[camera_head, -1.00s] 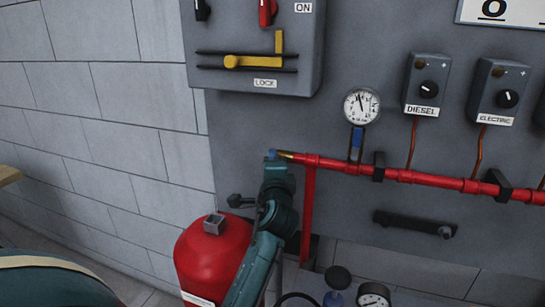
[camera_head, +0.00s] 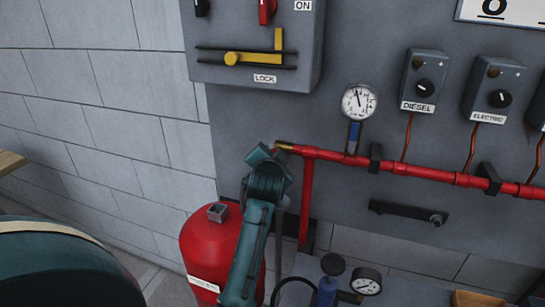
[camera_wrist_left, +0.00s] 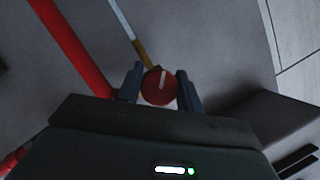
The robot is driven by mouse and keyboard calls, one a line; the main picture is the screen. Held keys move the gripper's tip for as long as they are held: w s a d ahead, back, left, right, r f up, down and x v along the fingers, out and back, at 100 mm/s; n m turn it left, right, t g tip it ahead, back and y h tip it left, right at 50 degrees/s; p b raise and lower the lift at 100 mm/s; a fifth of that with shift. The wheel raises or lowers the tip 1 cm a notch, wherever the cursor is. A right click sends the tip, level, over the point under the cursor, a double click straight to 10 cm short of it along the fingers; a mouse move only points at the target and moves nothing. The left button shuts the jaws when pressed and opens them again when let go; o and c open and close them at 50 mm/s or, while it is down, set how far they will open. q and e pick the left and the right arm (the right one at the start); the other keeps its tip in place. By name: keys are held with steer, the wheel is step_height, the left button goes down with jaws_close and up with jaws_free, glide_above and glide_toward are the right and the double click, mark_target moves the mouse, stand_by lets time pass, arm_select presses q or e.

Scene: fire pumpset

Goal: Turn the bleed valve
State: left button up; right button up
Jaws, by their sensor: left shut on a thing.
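The bleed valve shows in the left wrist view as a round red knob (camera_wrist_left: 158,86) with a white mark on its face. It sits at the end of a brass fitting (camera_wrist_left: 144,52). My left gripper (camera_wrist_left: 160,92) has one dark finger on each side of the knob and is shut on it. In the head view my left gripper (camera_head: 261,155) is at the left end of the red pipe, beside the brass end piece (camera_head: 283,146). The knob is hidden there behind my gripper. My right gripper is in neither view.
The red pipe (camera_head: 400,170) runs right along the grey panel, with a pressure gauge (camera_head: 359,102) above it. A red tank (camera_head: 210,250) stands beside my left arm. A grey box with a yellow lever (camera_head: 258,59) hangs above. A black handle (camera_head: 408,212) sits below the pipe.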

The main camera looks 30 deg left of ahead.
arm_select(q)
steer(key=shift+n+h, duration=0.4)
steer(key=shift+n, duration=0.3)
steer(key=o, duration=1)
steer(key=shift+c, duration=0.2)
